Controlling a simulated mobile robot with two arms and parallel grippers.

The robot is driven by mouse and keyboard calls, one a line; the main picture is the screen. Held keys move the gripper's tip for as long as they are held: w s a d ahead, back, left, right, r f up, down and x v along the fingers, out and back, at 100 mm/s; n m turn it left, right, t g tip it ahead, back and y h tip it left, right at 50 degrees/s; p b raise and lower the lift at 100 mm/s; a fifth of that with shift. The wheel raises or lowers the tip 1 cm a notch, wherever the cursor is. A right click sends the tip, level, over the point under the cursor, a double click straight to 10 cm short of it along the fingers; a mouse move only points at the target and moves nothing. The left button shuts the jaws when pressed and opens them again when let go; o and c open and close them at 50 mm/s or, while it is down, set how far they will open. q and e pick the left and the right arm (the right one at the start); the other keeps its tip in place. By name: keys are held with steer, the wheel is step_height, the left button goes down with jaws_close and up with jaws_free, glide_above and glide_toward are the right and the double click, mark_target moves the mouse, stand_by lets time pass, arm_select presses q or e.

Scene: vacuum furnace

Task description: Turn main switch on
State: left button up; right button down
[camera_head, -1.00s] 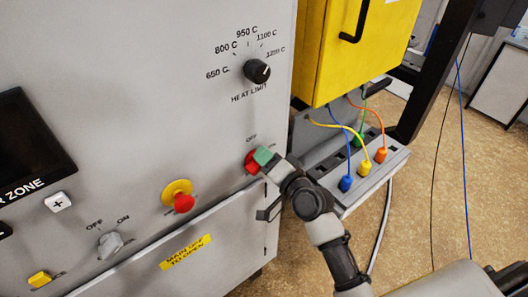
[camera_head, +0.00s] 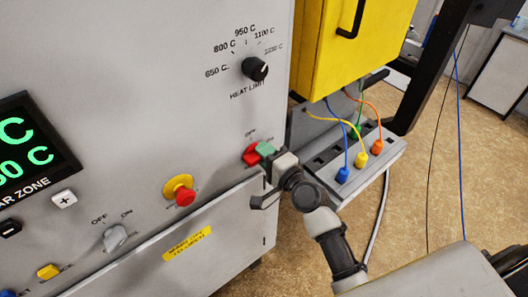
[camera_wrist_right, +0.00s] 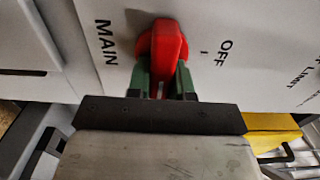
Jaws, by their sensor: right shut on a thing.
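The main switch (camera_head: 250,155) is a red rotary knob near the right edge of the grey furnace panel, beside an OFF label. My right gripper (camera_head: 265,150) is at the knob, its green fingertips closed on it. In the right wrist view the red knob (camera_wrist_right: 165,42) sits between the two green fingers of the gripper (camera_wrist_right: 162,80), with MAIN printed to its left and OFF to its right. The ON mark is mostly hidden by my gripper. The panel display (camera_head: 25,150) is lit with green digits. My left gripper is not in view.
A yellow and red emergency button (camera_head: 182,191), a grey OFF/ON knob (camera_head: 115,237) and the black heat limit dial (camera_head: 255,68) are on the panel. A power strip (camera_head: 390,150) with coloured plugs and a yellow box (camera_head: 350,45) stand to the right.

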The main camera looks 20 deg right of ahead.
stand_by(0.3)
steer(key=c, duration=1)
jaws_free()
steer(key=b+v, duration=0.3)
steer(key=v, duration=0.8)
steer(key=shift+w+f, duration=0.1)
